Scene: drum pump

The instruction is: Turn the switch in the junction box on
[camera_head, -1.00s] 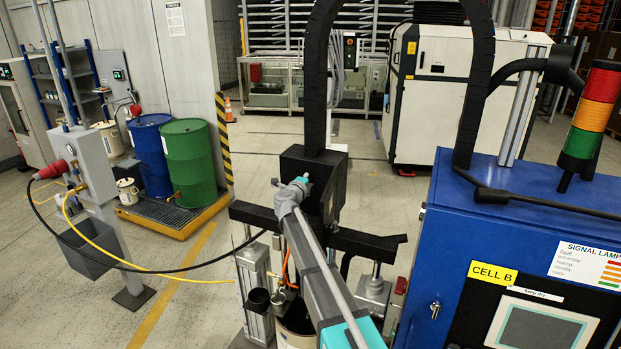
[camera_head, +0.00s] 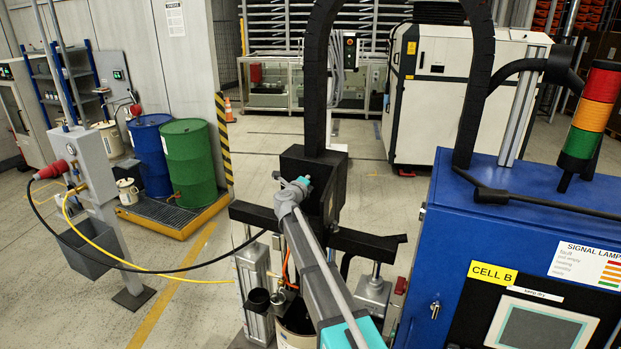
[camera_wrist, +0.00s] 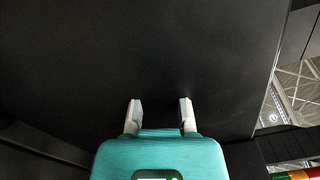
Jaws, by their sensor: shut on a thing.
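In the wrist view my gripper (camera_wrist: 160,106) has its two pale fingers a little apart in front of a broad black surface (camera_wrist: 150,50). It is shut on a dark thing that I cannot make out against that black. No switch is clear in either view. A grey box (camera_head: 93,155) with a red plug and a gauge stands on a post at left. A wall box (camera_head: 112,72) with a small green light is farther back. I cannot tell which box is the junction box.
A blue cabinet (camera_head: 455,245) with a signal lamp (camera_head: 590,115) stands at right. Black and yellow hoses hang across the left floor. A blue drum (camera_head: 152,150) and a green drum (camera_head: 190,160) stand on a yellow-edged tray. Open floor lies beyond the centre.

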